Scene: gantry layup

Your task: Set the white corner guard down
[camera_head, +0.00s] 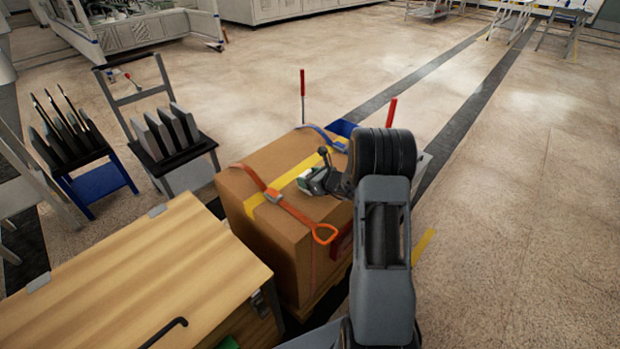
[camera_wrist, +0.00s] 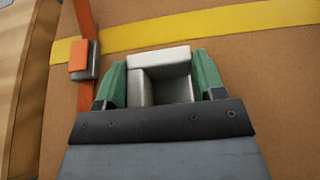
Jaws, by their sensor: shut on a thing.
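The white corner guard (camera_wrist: 160,60) is between the green fingers of my gripper (camera_wrist: 161,78) in the wrist view. The gripper is shut on it. The guard is a hollow, angular piece, and its open inside faces the camera. In the head view my gripper (camera_head: 313,181) is low over the top of a large brown carton (camera_head: 287,160), near a yellow band (camera_head: 275,188). I cannot tell whether the guard touches the carton. In the wrist view the guard lies just below the yellow band (camera_wrist: 215,28).
An orange strap with a buckle (camera_head: 273,197) crosses the carton; its buckle (camera_wrist: 83,58) is left of my gripper. A blue strap (camera_head: 322,137) lies at the far end. A wooden chest (camera_head: 135,275) stands at left front. Two racks hold dark panels (camera_head: 65,130) and grey panels (camera_head: 165,130).

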